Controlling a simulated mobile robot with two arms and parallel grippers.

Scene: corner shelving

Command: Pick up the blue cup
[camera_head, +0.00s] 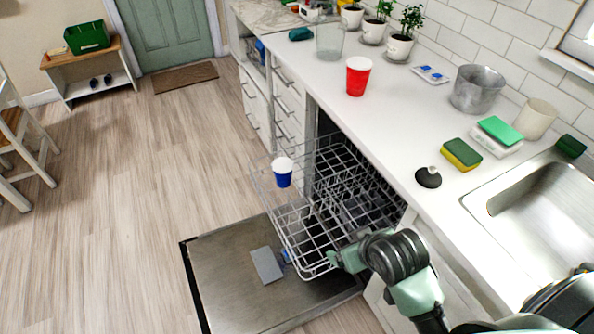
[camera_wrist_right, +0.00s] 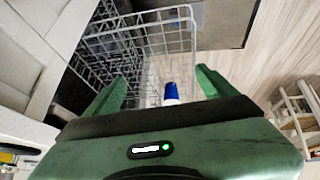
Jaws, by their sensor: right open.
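The blue cup (camera_head: 283,174) with a white rim sits at the far-left part of the pulled-out dishwasher rack (camera_head: 300,235) in the head view. In the right wrist view, the cup (camera_wrist_right: 171,91) shows between the finger lines, nearer the right finger, with its lower part hidden by the gripper body. My right gripper (camera_head: 333,259) is at the rack's near end in the head view, apart from the cup. In the right wrist view my right gripper (camera_wrist_right: 160,76) has its green fingers spread and nothing held. My left gripper is not in view.
The dishwasher door (camera_head: 225,285) lies open, with a grey flat item (camera_head: 266,264) on it. The counter (camera_head: 395,115) to the right holds a red cup (camera_head: 358,76), a metal pot (camera_head: 477,90) and sponges (camera_head: 461,154).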

